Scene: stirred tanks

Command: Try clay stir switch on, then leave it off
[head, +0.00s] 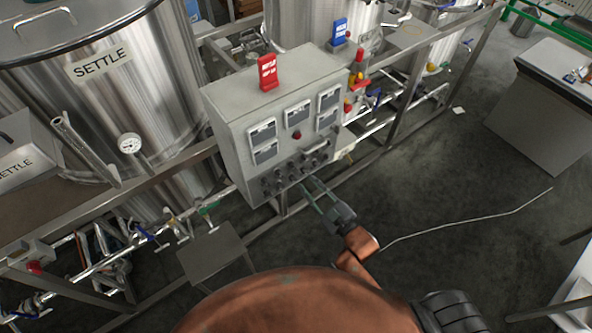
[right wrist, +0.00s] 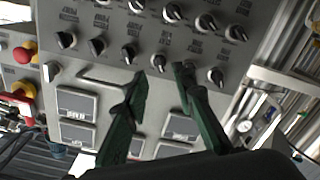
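The grey control box (head: 232,137) carries rows of black rotary switches (head: 279,178) on its lower face. They show larger and turned around in the right wrist view, with small labels too blurred to read, so I cannot tell which is clay stir. My right gripper (head: 311,188) is in front of the lower right of the panel. In the right wrist view its two green fingers (right wrist: 162,76) are apart, with one black switch (right wrist: 158,62) showing between the tips. No contact with it is visible. My left gripper is not in view.
Several display meters (head: 298,114), a red indicator (head: 297,135) and a bar handle (head: 315,154) are on the panel. A red tag (head: 267,72) stands on top. Emergency-stop buttons (right wrist: 24,52) sit beside it. The SETTLE tank (head: 105,95) and pipes are left.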

